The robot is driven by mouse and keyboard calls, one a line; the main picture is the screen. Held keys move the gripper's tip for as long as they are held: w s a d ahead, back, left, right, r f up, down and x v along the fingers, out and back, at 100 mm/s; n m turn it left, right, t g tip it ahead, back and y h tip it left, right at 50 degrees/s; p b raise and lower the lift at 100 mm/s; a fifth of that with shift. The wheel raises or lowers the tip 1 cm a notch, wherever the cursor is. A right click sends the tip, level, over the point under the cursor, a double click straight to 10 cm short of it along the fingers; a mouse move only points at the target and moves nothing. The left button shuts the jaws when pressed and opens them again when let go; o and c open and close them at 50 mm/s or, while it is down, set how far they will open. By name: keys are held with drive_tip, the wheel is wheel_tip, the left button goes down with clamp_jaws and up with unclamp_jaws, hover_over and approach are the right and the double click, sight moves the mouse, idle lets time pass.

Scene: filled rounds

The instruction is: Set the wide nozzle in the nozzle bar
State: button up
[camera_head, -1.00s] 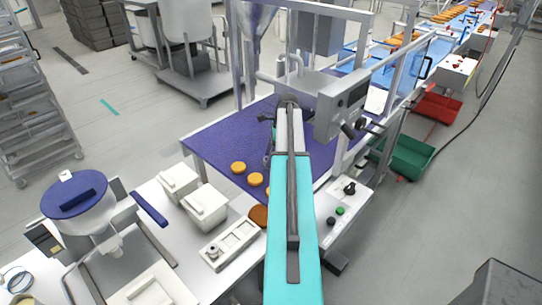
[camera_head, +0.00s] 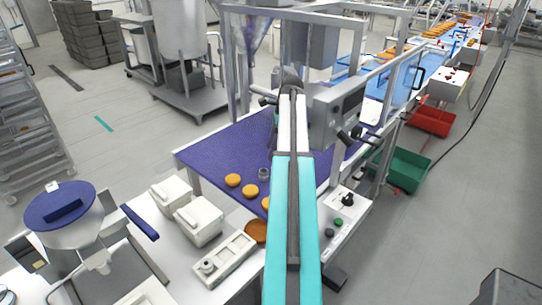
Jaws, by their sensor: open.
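A small grey ring-shaped part (camera_head: 264,174), perhaps the wide nozzle, stands on the purple belt beside the orange rounds, just left of my arm. The pale bar with sockets (camera_head: 238,256), seemingly the nozzle bar, lies on the white bench at lower centre. A small round metal piece (camera_head: 207,266) sits at its near left end. My arm reaches up the picture over the belt. Only a dark sliver of my gripper (camera_head: 273,138) shows at the arm's left edge, above the grey part. Its fingers are mostly hidden, and I see nothing held.
Orange rounds (camera_head: 234,180) lie on the purple belt (camera_head: 215,150). Two white boxes (camera_head: 199,221), a brown disc (camera_head: 256,231) and a blue-lidded hopper (camera_head: 60,206) crowd the bench. A grey control box (camera_head: 338,112) and metal frame stand close right of my arm.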

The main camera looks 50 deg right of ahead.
drive_tip(key=shift+v, duration=1.05)
drive_tip(key=shift+b, duration=0.3)
